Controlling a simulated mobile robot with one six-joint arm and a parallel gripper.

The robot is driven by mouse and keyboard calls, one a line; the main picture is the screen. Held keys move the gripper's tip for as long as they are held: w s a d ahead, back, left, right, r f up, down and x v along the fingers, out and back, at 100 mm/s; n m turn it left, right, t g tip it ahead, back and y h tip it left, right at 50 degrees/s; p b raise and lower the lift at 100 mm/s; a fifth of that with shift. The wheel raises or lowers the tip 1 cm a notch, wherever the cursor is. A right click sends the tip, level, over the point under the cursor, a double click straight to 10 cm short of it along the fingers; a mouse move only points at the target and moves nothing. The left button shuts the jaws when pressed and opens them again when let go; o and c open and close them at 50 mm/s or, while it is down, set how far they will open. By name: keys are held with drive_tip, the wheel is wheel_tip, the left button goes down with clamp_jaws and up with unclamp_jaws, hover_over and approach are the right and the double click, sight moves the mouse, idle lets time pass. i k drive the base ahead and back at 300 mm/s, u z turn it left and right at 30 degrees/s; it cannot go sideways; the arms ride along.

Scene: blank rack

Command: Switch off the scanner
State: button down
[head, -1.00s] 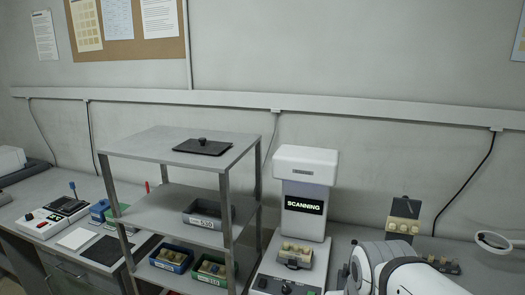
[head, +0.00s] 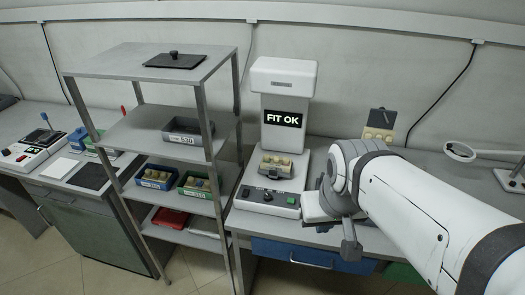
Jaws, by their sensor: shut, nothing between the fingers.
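The scanner (head: 284,78) is a white upright machine on the bench, just right of the shelf rack. Its black display (head: 283,118) reads "FIT OK". A grey holder with several tan pieces (head: 276,165) sits on its base. The base's front panel has a dark knob (head: 268,195) in the middle and a small green mark or button (head: 291,200) at the right. My gripper (head: 349,252) points down in front of the bench edge, right of the scanner's panel and apart from it. It is shut and empty. My wrist hides the bench right of the scanner.
The metal shelf rack (head: 150,84) stands close left of the scanner, holding a grey bin (head: 188,131), a blue bin (head: 157,177) and a green bin (head: 195,185). A blue drawer (head: 300,254) is under the bench. A ring-headed lamp or magnifier (head: 460,151) stands at right.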

sight(245, 194)
drive_tip(key=k, duration=1.35)
drive_tip(key=u, duration=0.55)
drive_tip(key=i, duration=1.85)
drive_tip(key=z, duration=0.55)
